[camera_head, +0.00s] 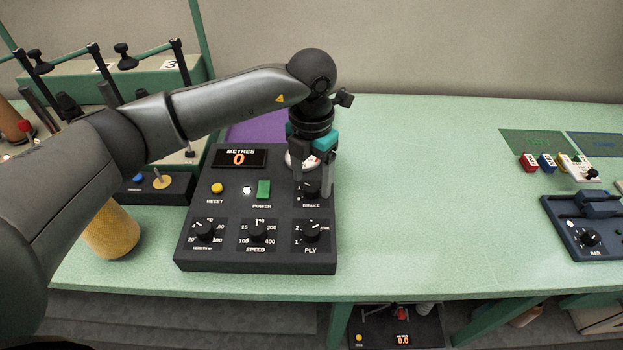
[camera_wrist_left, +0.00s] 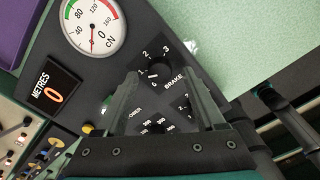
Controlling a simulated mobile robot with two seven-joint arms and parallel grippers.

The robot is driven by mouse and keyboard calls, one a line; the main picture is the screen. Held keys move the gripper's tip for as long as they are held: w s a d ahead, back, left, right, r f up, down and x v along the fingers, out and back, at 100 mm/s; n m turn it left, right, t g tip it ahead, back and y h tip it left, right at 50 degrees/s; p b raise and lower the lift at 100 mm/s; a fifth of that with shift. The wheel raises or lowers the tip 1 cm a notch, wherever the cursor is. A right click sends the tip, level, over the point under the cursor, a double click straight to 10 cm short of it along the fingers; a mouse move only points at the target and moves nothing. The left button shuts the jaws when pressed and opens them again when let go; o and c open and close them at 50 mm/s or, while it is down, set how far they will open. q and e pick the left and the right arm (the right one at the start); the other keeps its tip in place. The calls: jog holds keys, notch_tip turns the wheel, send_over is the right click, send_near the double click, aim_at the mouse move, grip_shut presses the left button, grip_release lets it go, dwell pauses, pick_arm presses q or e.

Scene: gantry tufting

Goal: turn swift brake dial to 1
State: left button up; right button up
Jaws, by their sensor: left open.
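The black brake dial (camera_head: 311,188) is at the upper right of the dark control box (camera_head: 255,263), partly hidden by my left gripper (camera_head: 312,190). In the left wrist view the brake dial (camera_wrist_left: 158,72) is a round black knob with figures around it, including 1, 2 and 3. A white mark on the knob seems to point toward the low end of the scale, before the 1; the exact setting is hard to read. My left gripper (camera_wrist_left: 160,80) is open, its fingers on either side of the knob, apparently not closed on it. My right gripper is not in view.
The box also carries the speed knob (camera_head: 258,231), ply knob (camera_head: 311,231), a green power switch (camera_head: 263,189), a yellow reset button (camera_head: 217,188) and a display (camera_head: 239,158) reading 0. A round gauge (camera_wrist_left: 92,25) sits close by. The green table (camera_head: 430,210) right of the box is clear.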

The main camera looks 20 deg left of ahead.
aim_at(312, 187)
pick_arm(q)
notch_tip(312, 187, up, 14)
jog(key=shift+p, duration=0.3)
dwell(0.3)
